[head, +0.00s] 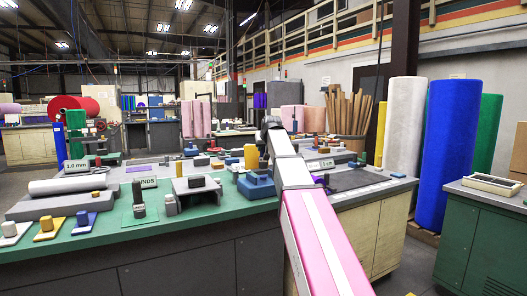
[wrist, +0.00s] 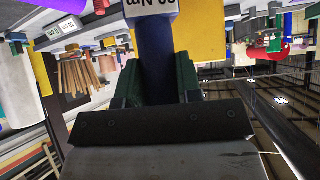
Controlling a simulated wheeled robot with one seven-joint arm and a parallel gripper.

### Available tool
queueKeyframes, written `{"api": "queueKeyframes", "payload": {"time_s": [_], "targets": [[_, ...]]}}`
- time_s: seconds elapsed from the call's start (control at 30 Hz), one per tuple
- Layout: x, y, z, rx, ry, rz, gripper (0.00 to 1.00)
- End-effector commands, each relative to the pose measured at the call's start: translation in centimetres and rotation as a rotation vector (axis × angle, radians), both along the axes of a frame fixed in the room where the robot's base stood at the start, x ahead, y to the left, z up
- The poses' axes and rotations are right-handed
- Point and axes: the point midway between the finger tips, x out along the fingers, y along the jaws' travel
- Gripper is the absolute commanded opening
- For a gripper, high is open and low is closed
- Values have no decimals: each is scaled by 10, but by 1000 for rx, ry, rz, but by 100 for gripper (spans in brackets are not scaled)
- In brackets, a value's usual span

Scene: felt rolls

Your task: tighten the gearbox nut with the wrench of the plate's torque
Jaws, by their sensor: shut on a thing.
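In the wrist view my gripper (wrist: 158,85) has its dark green finger pads closed on a dark blue shaft (wrist: 156,60), seemingly the wrench's handle. A white label (wrist: 150,8) at its upper end shows a number ending in 0 and "Nm"; the first digit is unclear. In the head view my gripper (head: 270,124) is raised over the green-topped bench (head: 210,212), mostly hidden by my arm. A blue block with a dark top (head: 257,186) stands on the bench below it, perhaps the gearbox. I cannot make out the nut or a torque plate.
A grey stand with a dark block (head: 197,186) is left of the blue block. A white roll (head: 68,184) and small knobs on coloured pads (head: 48,228) lie farther left. A yellow block (head: 251,157) is close to my arm. Tall felt rolls (head: 450,150) stand at right.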

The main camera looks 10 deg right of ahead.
Motion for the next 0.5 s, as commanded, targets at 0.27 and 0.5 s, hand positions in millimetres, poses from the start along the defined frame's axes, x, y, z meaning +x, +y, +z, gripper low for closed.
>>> {"api": "queueKeyframes", "payload": {"time_s": [0.27, 0.5], "targets": [[1, 0, 16, 0, -2, 0, 0], [0, 0, 26, 0, -1, 0, 0]]}}
